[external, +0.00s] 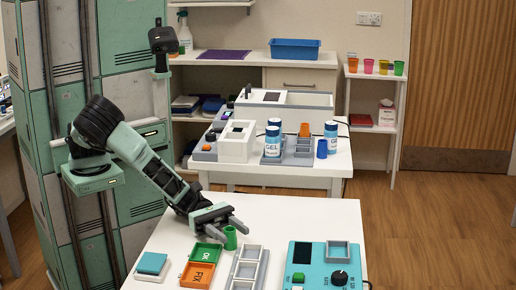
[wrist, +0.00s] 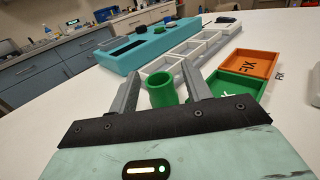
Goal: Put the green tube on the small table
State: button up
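The green tube (external: 230,240) stands upright on the near white table (external: 310,215), between the green tray and the grey rack. In the wrist view the tube (wrist: 162,92) is between the two fingers of my gripper (wrist: 161,75), with a gap visible on both sides. My gripper (external: 228,228) is open and low over the table at the tube in the external view. A small narrow white table (external: 376,77) with coloured cups on top stands against the back wall at the right; I cannot tell for certain that it is the small table named.
Beside the tube are a green tray (external: 204,254), an orange tray (external: 198,275), a grey rack with compartments (external: 248,268) and a teal device (external: 325,268). A middle table (external: 315,172) carries gel bottles (external: 272,142) and instruments. Open floor (external: 430,220) lies at right.

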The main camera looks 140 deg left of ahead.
aim_at(226, 229)
jog(key=shift+r, duration=0.3)
jog(key=s, duration=1)
jog(key=shift+s+f, duration=0.2)
jog(key=shift+s, duration=0.1)
jog(key=shift+o, duration=0.3)
jog(key=shift+s, duration=0.75)
jog(key=shift+r, duration=0.1)
jog(key=w+r+p, duration=0.2)
jog(key=w+r, duration=0.2)
jog(key=r, duration=0.3)
jog(key=f, duration=0.2)
jog(key=w+f+b, duration=0.1)
jog(key=f, duration=0.4)
jog(key=shift+w+f+b, duration=0.15)
jog(key=shift+w+b, duration=0.1)
jog(key=shift+b, duration=0.15)
jog(key=w, duration=0.6)
jog(key=shift+w, duration=0.3)
